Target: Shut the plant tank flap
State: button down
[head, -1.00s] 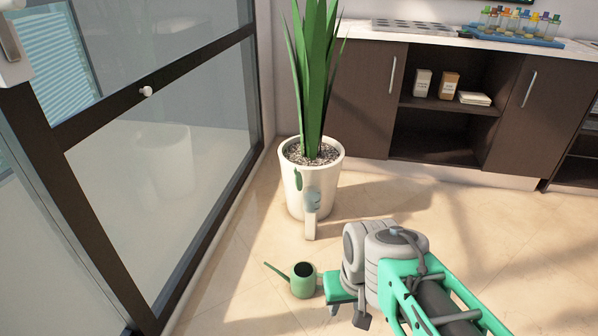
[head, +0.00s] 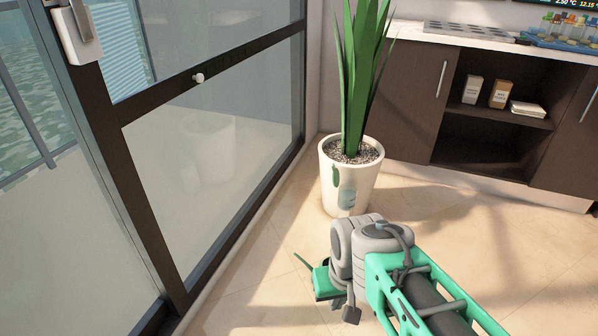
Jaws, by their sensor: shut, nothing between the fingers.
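The plant pot (head: 333,200) is white and tapered, with a tall green plant (head: 358,90) in gravel. Its front carries a green oval patch (head: 335,175) and a blue-grey piece (head: 347,198); I cannot tell whether the latter is the flap, or how far it stands open.
A dark-framed glass door (head: 215,150) runs along the left. A brown cabinet (head: 410,110) with open shelves stands behind at right. The tiled floor at right is clear.

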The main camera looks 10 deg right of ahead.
aim_at(335, 173)
jog(key=i, duration=1)
jog(key=u, duration=1.65)
